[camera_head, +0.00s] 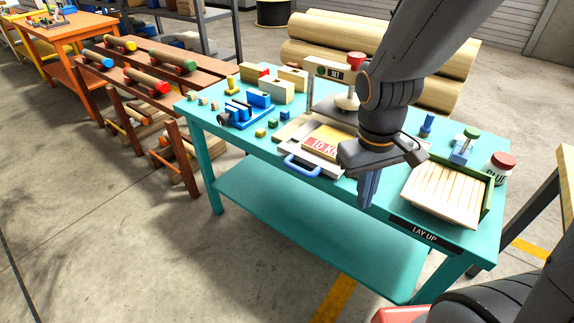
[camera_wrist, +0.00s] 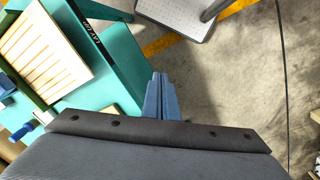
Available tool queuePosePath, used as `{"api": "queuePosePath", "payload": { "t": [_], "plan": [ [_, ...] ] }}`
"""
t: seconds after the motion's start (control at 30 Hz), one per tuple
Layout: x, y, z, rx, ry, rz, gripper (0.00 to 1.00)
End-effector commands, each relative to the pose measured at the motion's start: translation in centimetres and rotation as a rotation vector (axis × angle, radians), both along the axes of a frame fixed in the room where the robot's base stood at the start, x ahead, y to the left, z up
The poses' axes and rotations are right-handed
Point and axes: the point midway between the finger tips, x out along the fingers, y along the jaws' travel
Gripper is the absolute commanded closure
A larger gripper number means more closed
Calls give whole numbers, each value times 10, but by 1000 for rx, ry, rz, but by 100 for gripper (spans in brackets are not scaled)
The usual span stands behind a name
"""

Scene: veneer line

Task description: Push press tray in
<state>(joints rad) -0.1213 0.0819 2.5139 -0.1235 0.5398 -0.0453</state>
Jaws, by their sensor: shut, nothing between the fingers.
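The press tray (camera_head: 296,165), a pale tray with a blue handle (camera_head: 302,167), juts out toward the front edge of the teal table below the press. The press (camera_head: 338,92) stands behind, with a red knob and a sign, partly hidden by my arm. My gripper (camera_head: 368,190) points down at the table's front edge, to the right of the tray handle and apart from it. Its blue fingers are shut and empty; they also show in the wrist view (camera_wrist: 159,97). The tray is not clearly visible in the wrist view.
The teal table (camera_head: 225,131) also holds a slatted tray (camera_head: 447,190) at right, a glue jar (camera_head: 498,168), a blue fixture (camera_head: 247,110) and several wooden blocks at left. Brown benches with rollers (camera_head: 150,81) stand left. The floor in front is open.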

Motion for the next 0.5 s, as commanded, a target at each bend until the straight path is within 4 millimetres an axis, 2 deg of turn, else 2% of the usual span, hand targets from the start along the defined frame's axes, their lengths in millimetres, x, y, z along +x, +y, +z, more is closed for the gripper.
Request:
{"api": "queuePosePath", "payload": {
  "t": [0.03,0.2,0.37,0.5],
  "plan": [
    [1,11,-21,-40,48,118,100],
    [8,35,-62,-246,217,565,100],
    [32,58,-87,-499,342,953,100],
    [63,94,-101,-765,413,1254,100]
  ]
}}
